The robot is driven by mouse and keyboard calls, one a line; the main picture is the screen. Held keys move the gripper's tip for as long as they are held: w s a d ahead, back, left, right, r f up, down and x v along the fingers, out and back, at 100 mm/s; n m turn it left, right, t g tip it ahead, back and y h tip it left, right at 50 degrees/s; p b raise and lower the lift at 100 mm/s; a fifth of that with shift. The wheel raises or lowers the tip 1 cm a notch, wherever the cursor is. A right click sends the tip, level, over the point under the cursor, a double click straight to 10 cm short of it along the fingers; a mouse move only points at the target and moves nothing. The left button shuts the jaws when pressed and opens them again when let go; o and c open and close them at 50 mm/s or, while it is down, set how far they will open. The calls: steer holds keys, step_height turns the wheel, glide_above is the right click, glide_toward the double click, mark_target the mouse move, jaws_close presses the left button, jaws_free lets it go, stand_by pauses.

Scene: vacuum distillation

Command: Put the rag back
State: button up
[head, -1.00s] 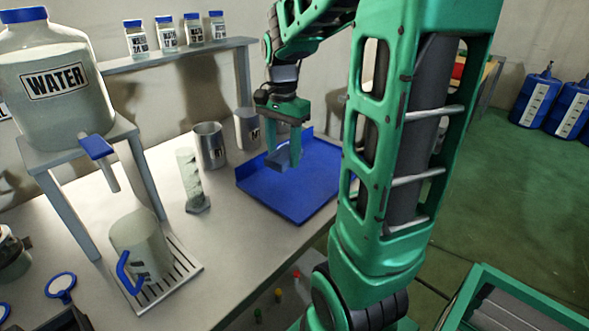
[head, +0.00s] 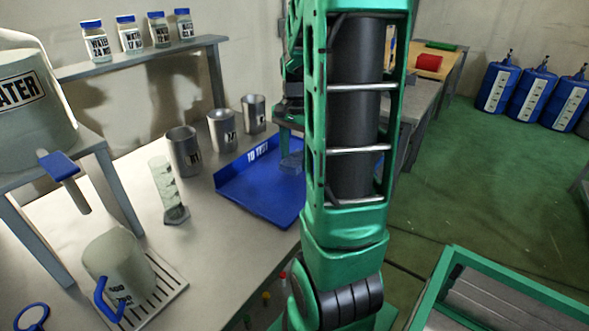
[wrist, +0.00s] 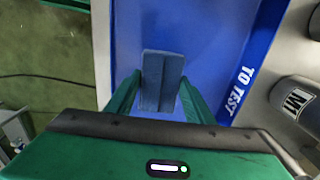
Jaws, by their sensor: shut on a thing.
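The rag (wrist: 162,80) is a blue-grey folded piece between the two green fingers of my gripper (wrist: 160,92) in the wrist view. My gripper is shut on it. The rag is over the blue tray marked TO TEST (wrist: 205,50); I cannot tell whether it touches the tray floor. In the head view the rag (head: 291,161) shows partly at the tray's (head: 250,195) right side, with my arm hiding most of the gripper.
Several metal beakers (head: 222,130) stand behind and left of the tray. A graduated cylinder (head: 168,190), a pitcher (head: 118,262) on a drip grate and a water tank (head: 35,110) are further left. Green floor (head: 480,180) lies open to the right.

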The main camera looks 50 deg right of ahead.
mark_target(297, 159)
steer(key=shift+s+d+f, duration=0.1)
steer(key=shift+d+f, duration=0.1)
steer(key=shift+f, duration=1.95)
steer(key=o, duration=1.1)
steer(key=shift+f, duration=0.1)
step_height(297, 159, up, 12)
steer(key=shift+r, duration=0.1)
steer(key=s+a+f+n, duration=0.2)
steer(key=s+a+n, duration=0.3)
steer(key=s+a, duration=0.2)
steer(key=s+a+f+n, duration=0.2)
steer(key=s+a+n, duration=0.3)
steer(key=a, duration=0.4)
steer(key=shift+s+a+f+n, duration=0.15)
steer(key=shift+s+f+n, duration=0.2)
steer(key=shift+s, duration=0.5)
